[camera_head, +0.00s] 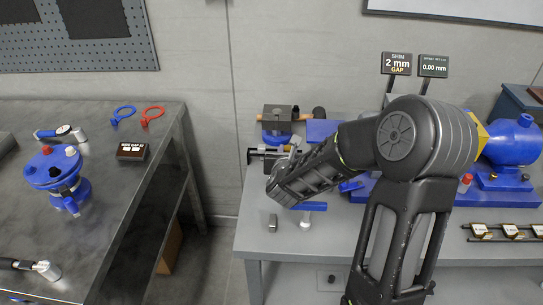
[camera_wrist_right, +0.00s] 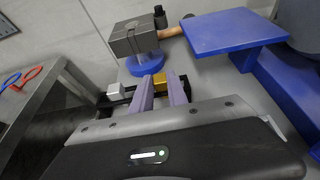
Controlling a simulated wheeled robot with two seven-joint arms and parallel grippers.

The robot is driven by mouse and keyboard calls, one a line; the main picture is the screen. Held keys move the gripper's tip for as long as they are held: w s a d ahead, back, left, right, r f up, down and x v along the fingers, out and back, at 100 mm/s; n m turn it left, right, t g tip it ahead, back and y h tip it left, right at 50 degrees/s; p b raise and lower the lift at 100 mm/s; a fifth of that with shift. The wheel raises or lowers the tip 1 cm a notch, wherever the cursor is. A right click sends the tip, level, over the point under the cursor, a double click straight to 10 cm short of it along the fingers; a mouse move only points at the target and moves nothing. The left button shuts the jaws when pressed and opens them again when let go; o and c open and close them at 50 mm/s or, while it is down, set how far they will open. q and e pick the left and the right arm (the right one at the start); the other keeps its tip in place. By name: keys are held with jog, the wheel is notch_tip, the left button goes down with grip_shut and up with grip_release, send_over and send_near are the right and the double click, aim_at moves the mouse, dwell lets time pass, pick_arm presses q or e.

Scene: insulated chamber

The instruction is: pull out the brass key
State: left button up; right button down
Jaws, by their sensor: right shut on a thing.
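My right gripper (camera_wrist_right: 163,84) has its two grey-purple fingers around a small gold block, the brass key (camera_wrist_right: 159,80), in the right wrist view. Gold shows between the fingers and just past the right one. The key lies by a dark bar with a silver block (camera_wrist_right: 115,91) at its left end. In the head view my right gripper (camera_head: 281,160) is at the left end of the right bench, partly hidden by my own forearm. The key cannot be made out there. My left gripper is not in view.
A grey vise-like block on a blue round base (camera_wrist_right: 146,62) stands just beyond the gripper. A blue plate (camera_wrist_right: 232,32) is to its right. The left bench (camera_head: 120,225) holds a blue flanged part (camera_head: 56,168). A floor gap separates the benches.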

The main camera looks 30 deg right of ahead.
jog(key=shift+r+b, duration=0.25)
jog(key=shift+b, duration=0.1)
dwell(0.9)
jog(key=shift+r, duration=0.15)
jog(key=shift+r+p, duration=1.25)
jog(key=shift+r, duration=1.65)
